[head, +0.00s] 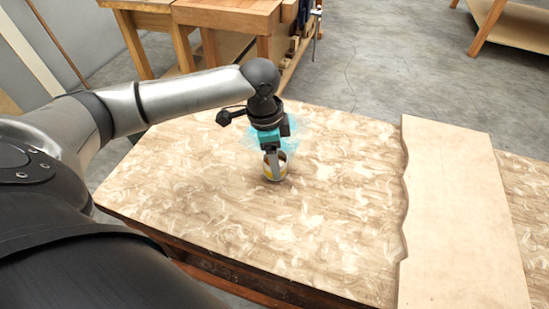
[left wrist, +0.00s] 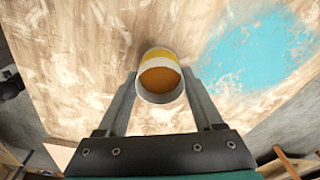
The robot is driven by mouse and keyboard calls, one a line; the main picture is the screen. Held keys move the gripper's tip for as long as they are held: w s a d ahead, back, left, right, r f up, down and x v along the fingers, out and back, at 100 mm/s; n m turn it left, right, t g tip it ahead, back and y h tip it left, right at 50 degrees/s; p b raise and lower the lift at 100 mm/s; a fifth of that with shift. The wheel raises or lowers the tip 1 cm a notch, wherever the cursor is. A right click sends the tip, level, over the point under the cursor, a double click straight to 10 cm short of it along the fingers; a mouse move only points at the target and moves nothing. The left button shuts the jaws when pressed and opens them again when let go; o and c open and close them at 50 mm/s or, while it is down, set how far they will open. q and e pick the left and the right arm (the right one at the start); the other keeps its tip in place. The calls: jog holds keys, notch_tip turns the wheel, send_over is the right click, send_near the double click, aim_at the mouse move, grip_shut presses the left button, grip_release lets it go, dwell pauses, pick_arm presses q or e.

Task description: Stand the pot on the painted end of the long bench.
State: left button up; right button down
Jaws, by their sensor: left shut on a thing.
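The pot (head: 282,172) is a small round container with yellow and pale bands. My left gripper (head: 274,168) is shut on it, pointing down over the long bench (head: 200,185). In the left wrist view the pot (left wrist: 160,80) sits between the two fingers, its open mouth showing an orange-brown inside. The blue painted patch (head: 308,133) lies behind the pot in the head view, partly hidden by my gripper. In the left wrist view the patch (left wrist: 255,52) is right of the pot, apart from it. I cannot tell whether the pot touches the bench. My right gripper is not in view.
A pale board (head: 460,215) with a wavy left edge lies across the bench at the right. The bench top around the pot is clear. A wooden workbench (head: 230,15) stands on the grey floor behind.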

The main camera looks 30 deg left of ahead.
pick_arm(q)
jog(key=shift+f, duration=0.1)
jog(key=o, duration=1.4)
notch_tip(320, 180, up, 12)
jog(key=a+p, duration=0.1)
jog(key=p, duration=0.2)
jog(key=shift+s+p, duration=0.35)
jog(key=shift+s, duration=0.05)
